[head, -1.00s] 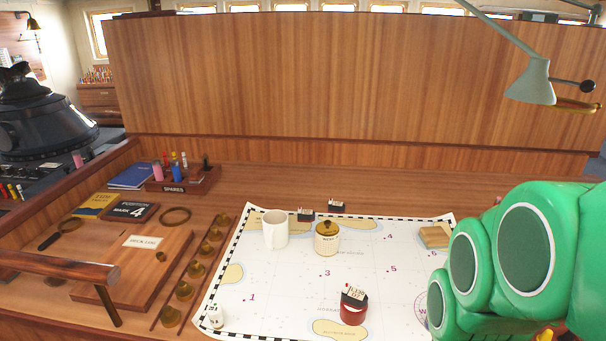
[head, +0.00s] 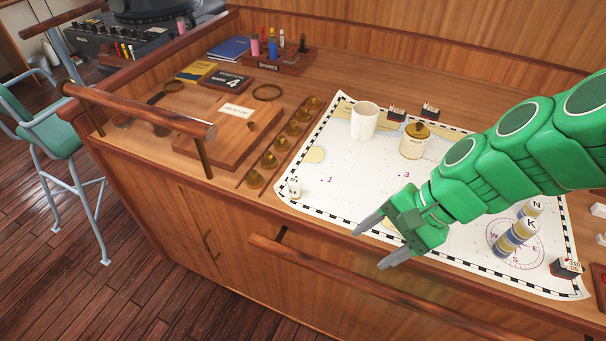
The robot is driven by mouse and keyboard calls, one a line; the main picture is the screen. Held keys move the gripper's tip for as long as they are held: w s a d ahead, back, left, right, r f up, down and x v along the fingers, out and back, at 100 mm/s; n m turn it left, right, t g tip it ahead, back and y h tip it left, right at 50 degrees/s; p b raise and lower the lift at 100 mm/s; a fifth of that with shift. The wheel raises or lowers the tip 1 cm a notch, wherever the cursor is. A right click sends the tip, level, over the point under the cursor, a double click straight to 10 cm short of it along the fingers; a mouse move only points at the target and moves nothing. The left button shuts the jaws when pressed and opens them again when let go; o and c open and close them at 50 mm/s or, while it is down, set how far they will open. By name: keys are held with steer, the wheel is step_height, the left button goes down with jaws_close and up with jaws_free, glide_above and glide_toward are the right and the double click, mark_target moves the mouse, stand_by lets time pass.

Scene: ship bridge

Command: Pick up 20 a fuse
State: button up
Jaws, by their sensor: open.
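A wooden rack labelled SPARES (head: 268,67) stands at the back left of the desk in the head view. It holds several small upright cylinders, among them a pink one (head: 255,48) and a blue one (head: 273,50). Any rating marks on them are too small to read, so I cannot tell which is the 20 A fuse. My gripper (head: 368,249) is open and empty, with its fingers pointing left over the front edge of the chart. It is well forward and right of the rack.
A white mug (head: 364,121) and a lidded pot (head: 414,141) stand on the chart (head: 345,180). A row of brass weights (head: 268,160), a wooden box (head: 225,137) and a raised handrail (head: 140,110) lie on the left. A stool (head: 50,130) stands on the floor at left.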

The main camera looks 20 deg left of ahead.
steer(key=w+a+m+y, duration=0.5)
steer(key=w+a+m, duration=0.15)
steer(key=a, duration=0.35)
steer(key=m+y, duration=0.2)
steer(key=m, duration=0.4)
glide_toward(295, 179)
steer(key=shift+s+a+f+t, duration=0.15)
steer(key=shift+s+a+f, duration=0.1)
steer(key=shift+a, duration=0.3)
steer(key=shift+s+a+f+t, duration=0.2)
steer(key=shift+s+a, duration=0.1)
steer(key=shift+a, duration=0.25)
steer(key=shift+x, duration=1.3)
steer(key=x, duration=0.3)
steer(key=shift+d+f, duration=0.1)
steer(key=shift+f, duration=0.25)
steer(key=shift+x, duration=1.05)
steer(key=shift+w, duration=0.1)
steer(key=c, duration=1)
steer(key=shift+r, duration=0.1)
